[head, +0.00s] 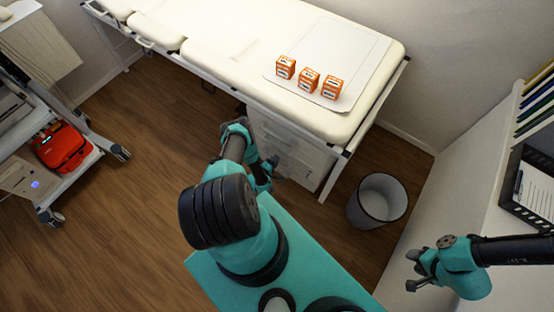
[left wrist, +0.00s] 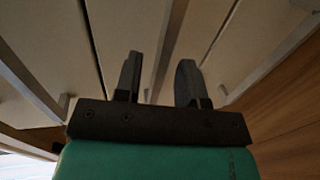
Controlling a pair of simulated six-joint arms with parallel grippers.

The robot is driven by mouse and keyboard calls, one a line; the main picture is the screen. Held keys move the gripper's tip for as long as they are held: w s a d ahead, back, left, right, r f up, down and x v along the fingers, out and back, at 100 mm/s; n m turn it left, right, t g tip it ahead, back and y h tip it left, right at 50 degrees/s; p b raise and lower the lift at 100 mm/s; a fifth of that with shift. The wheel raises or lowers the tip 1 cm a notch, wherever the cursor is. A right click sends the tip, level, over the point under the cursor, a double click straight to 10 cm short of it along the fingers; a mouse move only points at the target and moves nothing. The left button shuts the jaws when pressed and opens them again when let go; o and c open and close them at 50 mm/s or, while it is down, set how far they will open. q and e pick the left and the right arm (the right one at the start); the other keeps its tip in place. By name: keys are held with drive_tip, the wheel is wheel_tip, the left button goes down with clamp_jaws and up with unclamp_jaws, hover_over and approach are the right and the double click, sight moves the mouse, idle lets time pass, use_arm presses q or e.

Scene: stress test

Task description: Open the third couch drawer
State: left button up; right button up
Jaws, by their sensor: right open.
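The couch (head: 225,50) is a cream examination table along the back wall. Under its right end is a white drawer unit (head: 300,152), partly hidden by my left arm. My left gripper (head: 272,168) is low in front of the drawer fronts. In the left wrist view, its two dark fingers (left wrist: 157,82) stand apart, pointing at the pale drawer fronts (left wrist: 120,25) with metal strips between them. I cannot tell whether they touch a handle. No drawer is clearly pulled out. My right gripper (head: 411,271) is open and empty at the lower right, away from the couch.
Three orange boxes (head: 308,80) sit on a white sheet on the couch. A grey waste bin (head: 377,201) stands right of the drawer unit. A cart with a red case (head: 62,147) is at the left. A black tray (head: 530,185) is at the right. The left floor is clear.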

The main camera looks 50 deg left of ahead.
use_arm(q)
drive_tip(key=shift+x, duration=1.05)
clamp_jaws()
